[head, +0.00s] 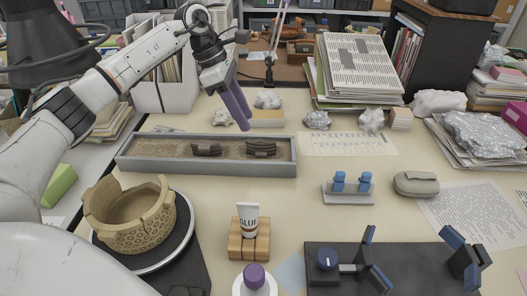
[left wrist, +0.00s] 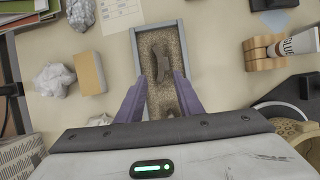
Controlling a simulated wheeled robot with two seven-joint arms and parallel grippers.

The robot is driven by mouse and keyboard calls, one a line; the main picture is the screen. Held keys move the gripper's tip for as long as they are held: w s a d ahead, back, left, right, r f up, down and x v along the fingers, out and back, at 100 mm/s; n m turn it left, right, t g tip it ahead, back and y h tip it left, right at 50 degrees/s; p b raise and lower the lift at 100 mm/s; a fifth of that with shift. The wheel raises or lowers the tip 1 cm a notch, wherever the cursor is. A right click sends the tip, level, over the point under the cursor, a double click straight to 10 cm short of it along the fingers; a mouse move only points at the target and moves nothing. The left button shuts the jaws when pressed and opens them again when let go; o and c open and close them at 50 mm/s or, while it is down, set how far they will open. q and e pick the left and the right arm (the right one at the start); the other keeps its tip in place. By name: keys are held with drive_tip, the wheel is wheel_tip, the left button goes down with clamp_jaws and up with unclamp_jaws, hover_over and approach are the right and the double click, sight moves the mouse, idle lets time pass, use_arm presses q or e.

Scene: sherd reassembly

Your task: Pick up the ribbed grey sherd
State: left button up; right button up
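Two dark grey sherds lie on sand in a long grey tray (head: 130,166). The right one (head: 261,149) shows ribs across its face; it is the upper one in the left wrist view (left wrist: 162,65). The left sherd (head: 206,149) is also dark, and its ribbing is hard to tell; it is the lower one in the left wrist view (left wrist: 172,113), partly hidden by my gripper body. My left gripper (head: 242,126) hangs above the tray's back edge, its purple fingers apart and empty. My right gripper is out of view.
A partial tan pot (head: 130,225) stands on a turntable at the left front. A glue tube (head: 248,219) stands in a wooden block. A black fixture with blue pads (head: 330,278) is at front right. Crumpled paper (head: 317,120) and a paper stack (head: 360,70) lie behind.

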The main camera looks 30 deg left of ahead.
sight(258, 140)
use_arm(q)
drive_tip(key=x, duration=0.8)
drive_tip(key=shift+d+f, duration=0.15)
drive_tip(key=shift+d, duration=0.15)
clamp_jaws()
